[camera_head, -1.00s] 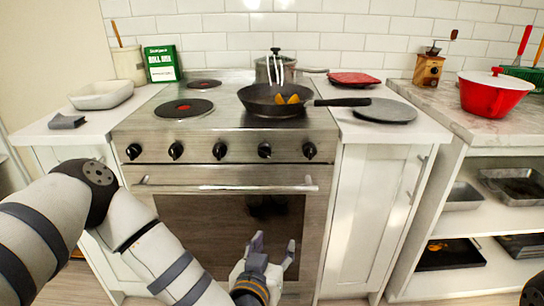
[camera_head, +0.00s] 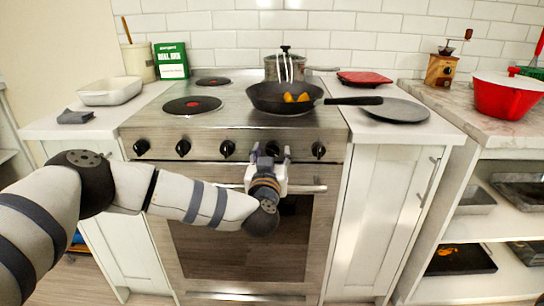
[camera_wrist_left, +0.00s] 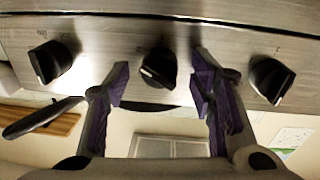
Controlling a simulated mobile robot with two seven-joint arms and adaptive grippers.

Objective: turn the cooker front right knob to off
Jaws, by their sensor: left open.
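The cooker (camera_head: 160,131) has a steel front panel with a row of black knobs. My left gripper (camera_head: 271,151) is at the panel, at the fourth knob from the left, which it mostly hides in the head view. In the left wrist view this knob (camera_wrist_left: 158,68) sits between the two open fingers of the gripper (camera_wrist_left: 161,74), with a gap on both sides. Its pale pointer line is tilted. Another knob shows on each side, a left one (camera_wrist_left: 50,62) and a right one (camera_wrist_left: 270,80). The rightmost knob (camera_head: 318,150) is clear of the gripper. My right gripper is not in view.
The oven door handle (camera_head: 310,188) runs just below the knobs, behind my wrist. A frying pan (camera_head: 262,98) with orange pieces stands on the hob, its handle pointing right. A pot (camera_head: 300,68) stands behind it. A grey round board (camera_head: 395,110) lies on the right counter.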

